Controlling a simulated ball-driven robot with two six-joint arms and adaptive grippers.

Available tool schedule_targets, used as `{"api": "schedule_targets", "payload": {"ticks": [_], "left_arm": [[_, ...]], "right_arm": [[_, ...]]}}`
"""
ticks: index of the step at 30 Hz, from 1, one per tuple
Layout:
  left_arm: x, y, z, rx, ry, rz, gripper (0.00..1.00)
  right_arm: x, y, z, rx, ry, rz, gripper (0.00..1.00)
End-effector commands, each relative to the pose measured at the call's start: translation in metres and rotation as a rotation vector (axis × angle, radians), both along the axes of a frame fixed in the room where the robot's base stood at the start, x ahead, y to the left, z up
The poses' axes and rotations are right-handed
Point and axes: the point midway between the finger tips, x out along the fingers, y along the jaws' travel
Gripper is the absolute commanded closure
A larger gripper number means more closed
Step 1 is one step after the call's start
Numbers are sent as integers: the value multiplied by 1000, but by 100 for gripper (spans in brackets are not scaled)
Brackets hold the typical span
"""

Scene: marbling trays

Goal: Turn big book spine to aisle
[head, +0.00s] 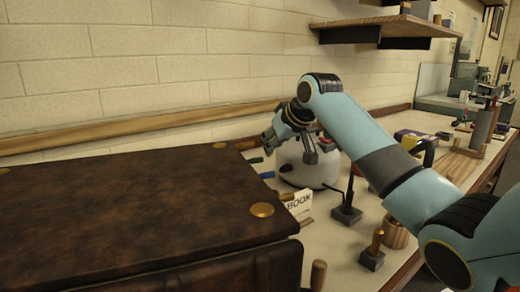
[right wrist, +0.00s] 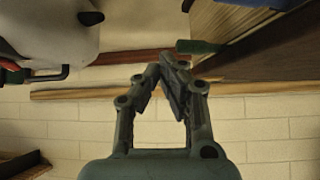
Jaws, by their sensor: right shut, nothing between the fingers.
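The big book (head: 130,200) lies flat on the bench and fills the left of the head view. Its cover is dark brown leather with brass corner studs, and its near side is also dark leather. In the right wrist view a dark, tan-edged part that looks like the book (right wrist: 270,50) shows at the upper right. My right gripper (head: 290,148) is beyond the book's right end, above the bench and in front of a white rounded appliance. Its fingers (right wrist: 163,70) are shut and empty. My left gripper is not in view.
The white appliance (head: 305,168) stands close to my right gripper. A card reading BOOK (head: 300,203), small dark stands (head: 346,214) and several handled tools crowd the bench right of the book. A brick wall (head: 130,70) and wooden rail (head: 130,127) run behind. A shelf (head: 385,25) hangs above.

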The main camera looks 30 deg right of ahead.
Motion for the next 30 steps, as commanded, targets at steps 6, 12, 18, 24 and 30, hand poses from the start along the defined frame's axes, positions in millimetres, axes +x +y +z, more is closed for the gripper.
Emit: {"api": "schedule_targets", "payload": {"ticks": [6, 12, 18, 24, 30], "left_arm": [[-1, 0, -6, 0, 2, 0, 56], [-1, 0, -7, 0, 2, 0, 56], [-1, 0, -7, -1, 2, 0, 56], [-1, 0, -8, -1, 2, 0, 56], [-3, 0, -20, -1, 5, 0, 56]], "right_arm": [[34, 3, -17, 1, -1, 1, 100], [50, 3, -20, -2, 0, -1, 100], [53, 3, -21, -3, 0, 0, 100], [53, 3, -21, -2, 0, 1, 100], [77, 8, -23, 0, -2, 54, 100]]}}
